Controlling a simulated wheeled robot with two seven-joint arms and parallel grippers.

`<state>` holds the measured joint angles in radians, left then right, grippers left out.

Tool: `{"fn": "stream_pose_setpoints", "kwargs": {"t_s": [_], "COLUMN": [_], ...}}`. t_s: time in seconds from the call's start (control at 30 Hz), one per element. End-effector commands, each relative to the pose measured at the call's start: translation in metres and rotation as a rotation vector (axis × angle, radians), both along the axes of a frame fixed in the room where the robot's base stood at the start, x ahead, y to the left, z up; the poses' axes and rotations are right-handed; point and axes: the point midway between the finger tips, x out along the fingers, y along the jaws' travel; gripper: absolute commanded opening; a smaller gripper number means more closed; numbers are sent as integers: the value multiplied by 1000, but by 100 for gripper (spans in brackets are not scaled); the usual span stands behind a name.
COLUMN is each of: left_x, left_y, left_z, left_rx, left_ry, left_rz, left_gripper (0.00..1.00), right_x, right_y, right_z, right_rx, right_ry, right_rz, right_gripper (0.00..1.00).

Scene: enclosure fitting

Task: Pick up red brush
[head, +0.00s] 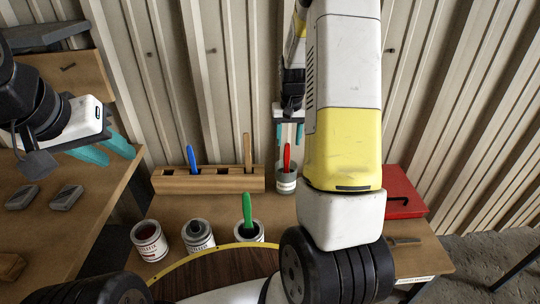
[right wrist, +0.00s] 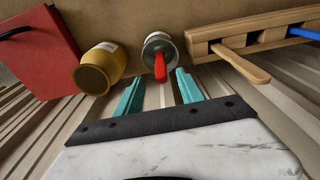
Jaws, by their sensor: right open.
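The red brush (head: 287,157) stands upright, handle up, in a small grey can (head: 285,181) at the back of the workbench. In the right wrist view the red brush (right wrist: 160,68) rises from the can (right wrist: 158,44), just beyond my fingertips and between them in the picture. My right gripper (head: 289,131) is open and empty above the can; its teal fingers also show in the right wrist view (right wrist: 158,82). My left gripper (head: 103,150) is at the left over the side bench, its teal fingers apart, with nothing visible between them.
A wooden block (head: 215,181) with a blue brush (head: 192,160) and a wooden handle (head: 247,150) stands left of the can. A yellow jar (right wrist: 98,70) and a red box (head: 403,192) are on the other side. Several paint cans, one holding a green brush (head: 247,209), stand in front.

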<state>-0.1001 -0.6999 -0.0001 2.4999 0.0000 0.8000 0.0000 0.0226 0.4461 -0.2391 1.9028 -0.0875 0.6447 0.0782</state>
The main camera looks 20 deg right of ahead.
Motion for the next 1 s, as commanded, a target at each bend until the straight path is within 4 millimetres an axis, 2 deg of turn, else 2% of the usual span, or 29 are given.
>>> {"fn": "stream_pose_setpoints", "kwargs": {"t_s": [0.37, 0.6, 0.9, 1.0], "left_x": [0, 0, 0, 0], "left_y": [0, 0, 0, 0], "left_z": [0, 0, 0, 0], "left_rx": [0, 0, 0, 0], "left_ry": [0, 0, 0, 0], "left_rz": [0, 0, 0, 0], "left_gripper": [36, 36, 36, 36], "right_x": [4, 8, 9, 9], "right_y": [-1, -1, -1, -1], "right_z": [-41, -75, -80, -80], "right_rx": [-1, -2, -1, -1], "right_ry": [6, 5, 2, 2], "right_rz": [-2, -1, -1, -1], "right_gripper": [45, 45, 45, 28]}}
